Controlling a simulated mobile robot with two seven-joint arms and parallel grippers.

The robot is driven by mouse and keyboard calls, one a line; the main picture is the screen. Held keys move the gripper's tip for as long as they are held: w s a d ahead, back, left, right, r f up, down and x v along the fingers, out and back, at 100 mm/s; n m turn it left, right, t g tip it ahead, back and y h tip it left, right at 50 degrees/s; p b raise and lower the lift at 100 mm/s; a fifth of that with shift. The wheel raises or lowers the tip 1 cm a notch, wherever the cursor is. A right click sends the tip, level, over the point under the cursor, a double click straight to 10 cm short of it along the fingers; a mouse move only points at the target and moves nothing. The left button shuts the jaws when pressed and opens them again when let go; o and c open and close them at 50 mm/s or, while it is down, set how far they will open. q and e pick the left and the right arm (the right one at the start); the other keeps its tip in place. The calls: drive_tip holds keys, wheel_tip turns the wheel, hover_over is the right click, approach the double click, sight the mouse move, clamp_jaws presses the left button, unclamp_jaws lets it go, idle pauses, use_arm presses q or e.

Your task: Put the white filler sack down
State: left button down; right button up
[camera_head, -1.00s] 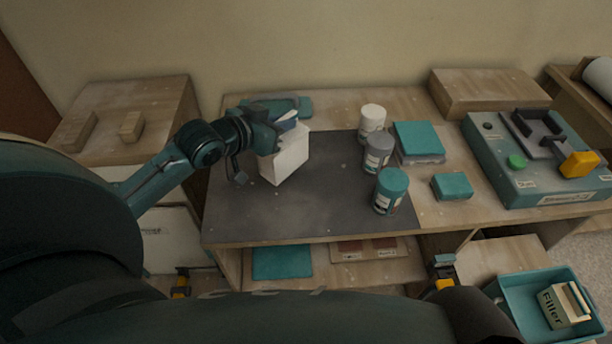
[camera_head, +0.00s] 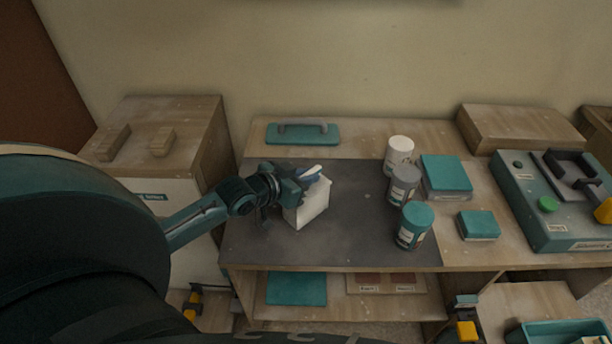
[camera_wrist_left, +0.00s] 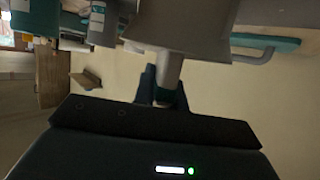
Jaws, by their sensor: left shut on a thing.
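The white filler sack (camera_head: 309,207) is a small pale block, slightly tilted, over the left part of the dark grey mat (camera_head: 330,245) on the workbench. My left gripper (camera_head: 300,182) is shut on its upper end, coming in from the left. I cannot tell whether the sack's lower edge touches the mat. In the left wrist view the sack (camera_wrist_left: 185,28) is a blurred pale shape beyond the fingers (camera_wrist_left: 163,85), which close on a narrow part of it. My right gripper does not show.
A white tub (camera_head: 398,152), a grey tub (camera_head: 403,187) and a teal tub (camera_head: 414,226) stand at the mat's right side. A teal float with a grey handle (camera_head: 303,130) lies behind the mat. The mat's middle and front are clear.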

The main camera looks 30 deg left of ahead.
use_arm(q)
drive_tip(key=shift+r, duration=0.1)
drive_tip(key=c, duration=1.8)
unclamp_jaws()
drive_tip(key=o, duration=0.3)
drive_tip(key=shift+o, duration=0.2)
drive_tip(key=v, duration=1.2)
drive_tip(key=s+d+f+g, duration=0.1)
drive_tip(key=s+d+f, duration=0.3)
drive_tip(key=d+f, duration=0.3)
drive_tip(key=s+d+f+g, duration=0.1)
drive_tip(key=s+d+f, duration=0.3)
drive_tip(key=d+f, duration=0.4)
drive_tip(key=d, duration=0.3)
drive_tip(key=shift+s+d+g+p, duration=0.3)
drive_tip(key=shift+s, duration=0.1)
